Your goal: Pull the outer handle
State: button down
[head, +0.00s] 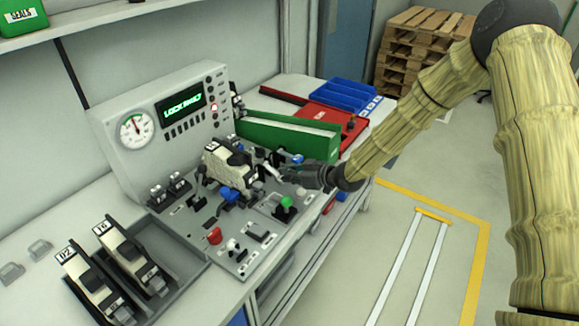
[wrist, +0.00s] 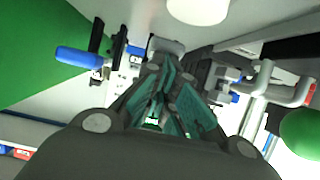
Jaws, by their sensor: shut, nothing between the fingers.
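My gripper (head: 288,173) is shut and empty, reaching in from the right just above the control panel on the bench. Its fingers also show closed in the wrist view (wrist: 165,90). A white and black unit (head: 226,160) stands on the panel left of the fingertips. A blue handle (head: 229,193) sits at its front, and another blue part (head: 291,158) lies behind my gripper. In the wrist view, a blue handle (wrist: 76,57) shows left of the fingers, apart from them. I cannot tell which handle is the outer one. My gripper hides part of the panel.
A green knob (head: 287,203) and a red knob (head: 214,236) stand on the panel. The grey console (head: 165,130) reads "LOCK FAULT". A green box (head: 290,137) lies behind. A grey tray (head: 190,263) holds two similar units.

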dwell(0.3)
jog(key=shift+s+d+r+p, duration=0.1)
jog(key=shift+d+r+p, duration=0.05)
jog(key=shift+r+p, duration=0.3)
jog(key=r+b+v, duration=0.1)
jog(key=v, duration=1.1)
dwell(0.5)
jog(key=s+f+m+g+h, duration=0.1)
jog(key=s+f+m+h, duration=0.15)
jog(key=s+f, duration=0.7)
jog(key=s+f+m+g+h, duration=0.2)
jog(key=s+f+m, duration=0.2)
jog(key=s+f, duration=0.55)
jog(key=s+d+f+m+g+h, duration=0.1)
jog(key=s+d+f+h, duration=0.1)
jog(key=s, duration=0.6)
jog(key=s+d+f+m+g+h, duration=0.1)
jog(key=s+d+f+m+g, duration=0.1)
jog(key=s+d+f, duration=0.2)
jog(key=s+d+f+m+g+h, duration=0.1)
jog(key=s+d+f+g+h, duration=0.1)
jog(key=s+f, duration=0.6)
jog(key=s+d, duration=0.1)
jog(key=s, duration=0.4)
jog(key=shift+h, duration=0.35)
